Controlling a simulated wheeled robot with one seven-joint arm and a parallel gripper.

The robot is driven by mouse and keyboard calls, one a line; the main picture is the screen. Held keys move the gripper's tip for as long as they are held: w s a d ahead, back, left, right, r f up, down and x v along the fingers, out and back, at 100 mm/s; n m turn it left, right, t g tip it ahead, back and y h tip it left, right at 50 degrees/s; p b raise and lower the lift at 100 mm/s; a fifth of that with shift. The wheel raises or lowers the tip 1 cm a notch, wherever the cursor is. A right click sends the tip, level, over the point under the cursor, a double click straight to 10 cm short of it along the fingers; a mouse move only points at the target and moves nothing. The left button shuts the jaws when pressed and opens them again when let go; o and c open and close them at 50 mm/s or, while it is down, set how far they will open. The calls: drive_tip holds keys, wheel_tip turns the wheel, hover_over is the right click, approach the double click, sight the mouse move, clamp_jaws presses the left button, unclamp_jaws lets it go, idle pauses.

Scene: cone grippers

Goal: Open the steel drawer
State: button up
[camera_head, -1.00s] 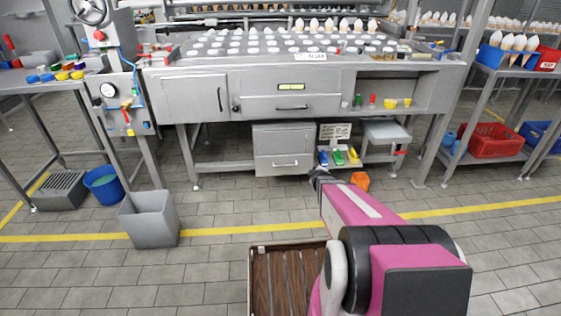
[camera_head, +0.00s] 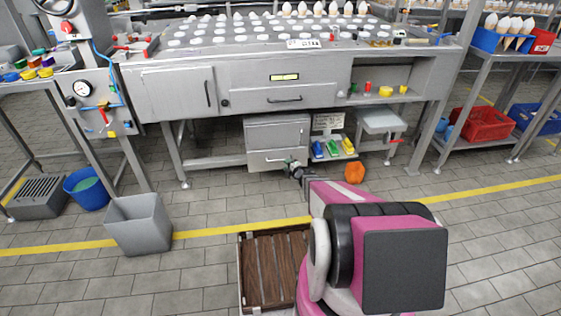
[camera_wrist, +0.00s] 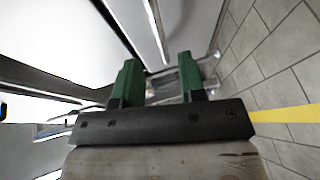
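The steel drawer (camera_head: 262,160) is the lower front of a small grey cabinet under the long steel machine table. It looks shut. Its handle is partly hidden behind my gripper (camera_head: 291,164), which is at the drawer's right side in the head view. In the wrist view my gripper (camera_wrist: 157,78) has two green fingers standing apart, with pale steel surfaces beyond them. I see nothing clearly clamped between them, and I cannot tell whether the fingers touch the handle.
Another drawer (camera_head: 285,97) with a handle is in the table's front, above. An orange object (camera_head: 354,173) lies on the floor right of my gripper. A shelf with coloured items (camera_head: 333,150) is beside the cabinet. A grey bin (camera_head: 138,224) stands on the left floor.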

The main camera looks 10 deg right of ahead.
drive_tip(key=x, duration=0.7)
drive_tip(key=shift+w, duration=0.1)
drive_tip(key=shift+c, duration=0.3)
clamp_jaws()
